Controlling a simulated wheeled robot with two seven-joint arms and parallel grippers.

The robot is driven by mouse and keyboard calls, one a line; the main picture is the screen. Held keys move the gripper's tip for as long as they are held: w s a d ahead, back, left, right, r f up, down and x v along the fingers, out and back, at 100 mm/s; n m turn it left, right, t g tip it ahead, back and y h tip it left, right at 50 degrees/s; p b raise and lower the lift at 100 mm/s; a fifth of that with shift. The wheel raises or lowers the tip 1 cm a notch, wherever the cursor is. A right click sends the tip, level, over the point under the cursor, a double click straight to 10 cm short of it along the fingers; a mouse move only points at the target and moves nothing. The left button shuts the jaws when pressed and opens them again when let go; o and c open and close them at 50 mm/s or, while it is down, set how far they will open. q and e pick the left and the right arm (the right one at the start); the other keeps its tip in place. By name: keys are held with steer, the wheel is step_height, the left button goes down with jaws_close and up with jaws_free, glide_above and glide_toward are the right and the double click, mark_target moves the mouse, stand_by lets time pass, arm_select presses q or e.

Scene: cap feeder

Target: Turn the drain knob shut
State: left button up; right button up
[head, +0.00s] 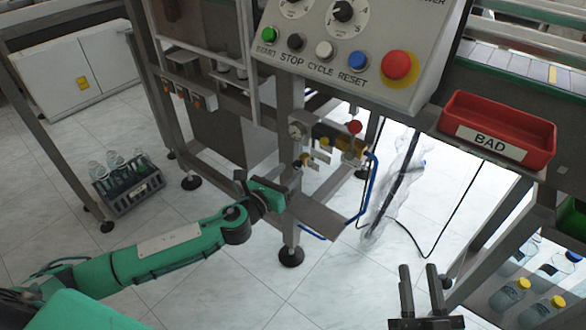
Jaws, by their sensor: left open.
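The air-service unit hangs under the machine's front, with a round gauge (296,130), a yellow-brown body (324,136) and a red knob (354,127) on top at its right. Small fittings (304,160) sit below it; I cannot tell for certain which one is the drain knob. My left gripper (290,178) is open, just below and left of these fittings, and seems apart from them. Its fingertips are hard to make out against the dark frame. My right gripper (420,285) is at the bottom right, fingers upward and apart, with nothing between them.
A control panel (325,68) with buttons overhangs the unit. A blue hose (368,190) curves down on the right beside clear plastic wrap (392,185). A metal plate (318,212) and a leg stand below. A red BAD bin (530,130) is at the right; a bottle crate (130,195) stands left.

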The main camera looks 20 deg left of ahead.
mark_target(298, 164)
arm_select(q)
steer(key=shift+w+d, duration=0.15)
steer(key=shift+w, duration=0.45)
steer(key=shift+x, duration=0.85)
arm_select(e)
steer(key=shift+d+r+t, duration=0.25)
steer(key=shift+r+t, duration=0.25)
steer(key=shift+r, duration=0.45)
arm_select(q)
jaws_close()
